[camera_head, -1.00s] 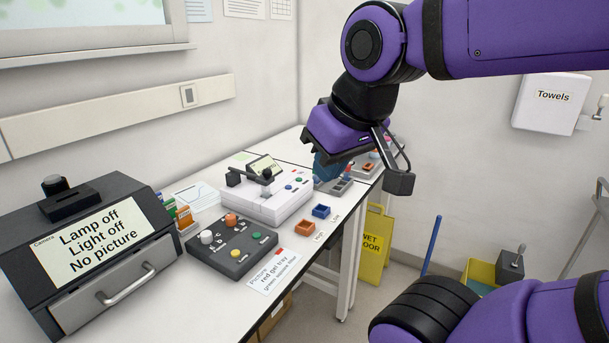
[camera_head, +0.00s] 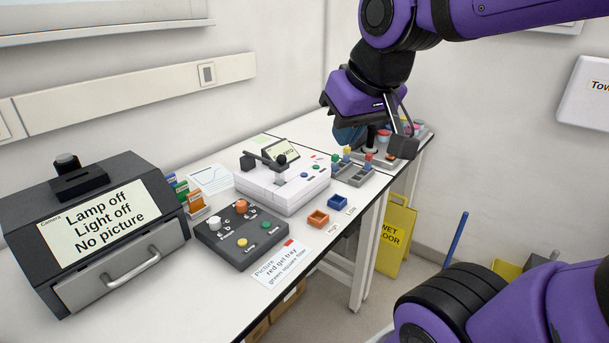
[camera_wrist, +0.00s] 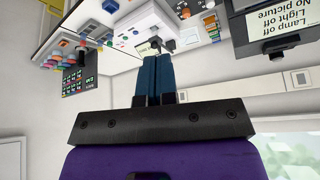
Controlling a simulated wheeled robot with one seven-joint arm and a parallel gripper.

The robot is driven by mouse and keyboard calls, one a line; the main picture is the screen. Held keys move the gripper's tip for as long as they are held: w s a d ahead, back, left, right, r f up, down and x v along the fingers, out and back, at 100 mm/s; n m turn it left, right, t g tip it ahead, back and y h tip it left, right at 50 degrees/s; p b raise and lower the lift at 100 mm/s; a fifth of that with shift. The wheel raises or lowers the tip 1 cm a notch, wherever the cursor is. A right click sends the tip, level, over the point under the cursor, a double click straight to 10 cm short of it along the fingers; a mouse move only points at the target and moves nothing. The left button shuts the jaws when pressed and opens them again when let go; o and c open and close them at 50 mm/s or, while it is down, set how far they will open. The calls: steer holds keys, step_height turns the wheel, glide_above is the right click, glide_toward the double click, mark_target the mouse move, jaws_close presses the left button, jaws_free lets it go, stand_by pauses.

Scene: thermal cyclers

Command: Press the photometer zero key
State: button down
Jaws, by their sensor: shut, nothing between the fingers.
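The white instrument (camera_head: 285,192) on the bench looks like the photometer. It has a black lever on top, a small tilted display (camera_head: 283,152) behind it, and small coloured buttons (camera_head: 312,168) on its right side. Their labels are too small to read, so I cannot tell which is the zero key. The instrument also shows at the top of the wrist view (camera_wrist: 152,18), upside down. My gripper (camera_head: 350,138) hangs above the bench, right of and behind the instrument, apart from it. Its blue fingers (camera_wrist: 153,60) are shut together with nothing between them.
A dark box with coloured knobs (camera_head: 240,240) and a camera box (camera_head: 105,235) stand to the left. Orange (camera_head: 317,219) and blue (camera_head: 338,203) trays lie in front. A grey rack with coloured pieces (camera_head: 352,172) sits right of the instrument, near the bench edge.

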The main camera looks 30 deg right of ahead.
steer(key=w+d+m, duration=0.2)
steer(key=w, duration=0.8)
steer(key=m+t, duration=0.4)
steer(key=m, duration=0.3)
glide_above(306, 174)
step_height(306, 174, down, 21)
steer(key=shift+w, duration=0.15)
steer(key=shift+f, duration=0.15)
steer(key=shift+f, duration=4.25)
steer(key=shift+f, duration=0.4)
